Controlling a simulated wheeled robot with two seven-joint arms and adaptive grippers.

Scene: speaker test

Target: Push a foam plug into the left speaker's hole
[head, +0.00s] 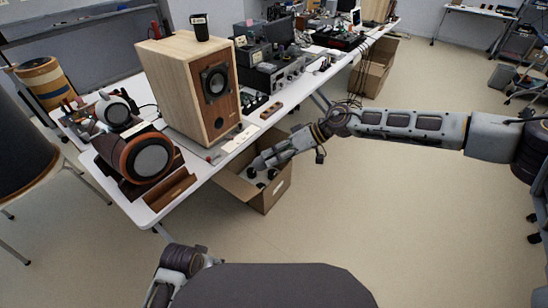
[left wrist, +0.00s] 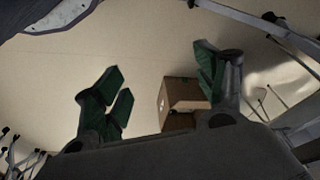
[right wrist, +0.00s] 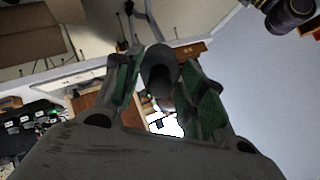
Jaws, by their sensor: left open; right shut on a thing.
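A tall wooden speaker (head: 180,95) stands on the white table, with a dark driver and a small dark round hole (head: 219,123) low on its front. Which speaker counts as the left one, I cannot tell. My right gripper (head: 258,164) is over the open cardboard box, below and in front of the speaker. In the right wrist view, my right gripper (right wrist: 160,72) is shut on a grey cylindrical foam plug (right wrist: 158,62). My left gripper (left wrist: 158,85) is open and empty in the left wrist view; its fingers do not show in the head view.
The cardboard box (head: 268,197) on the floor by the table holds several dark pieces. A round-fronted speaker (head: 150,158) and a wooden block (head: 170,191) are at the near end of the table (head: 205,172). Electronics (head: 275,72) stand farther back.

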